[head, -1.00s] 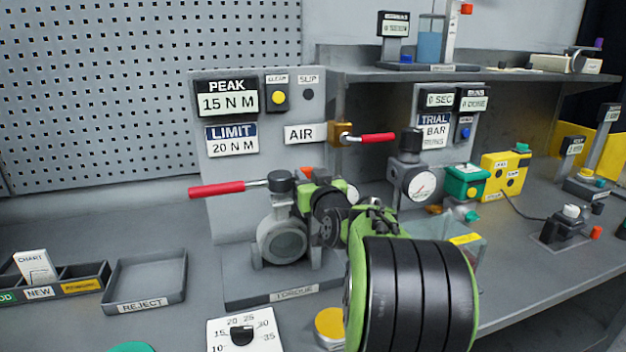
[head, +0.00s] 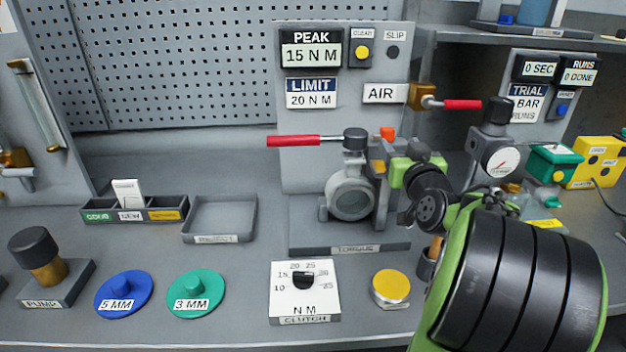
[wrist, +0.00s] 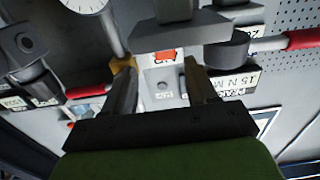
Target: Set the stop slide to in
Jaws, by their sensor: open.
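The valve actuator (head: 350,197) stands on the torque base (head: 310,243), with a black cap and a red lever (head: 293,141). An orange-red tab (head: 387,133) shows at the top of the grey bracket beside it; it also shows in the wrist view (wrist: 166,55). No stop label is legible, so I cannot tell whether this tab is the stop slide or how it is set. My gripper (wrist: 163,88) is open, with nothing seen between its fingers, and points toward the bracket and tab. In the head view its fingers are hidden behind my arm and the bracket.
The display panel (head: 300,172) stands behind, with an air valve and red handle (head: 462,104). A pressure gauge (head: 500,160) stands right of the actuator. A clutch dial (head: 303,282) and yellow button (head: 391,287) lie in front. The bench front between tray and dial is clear.

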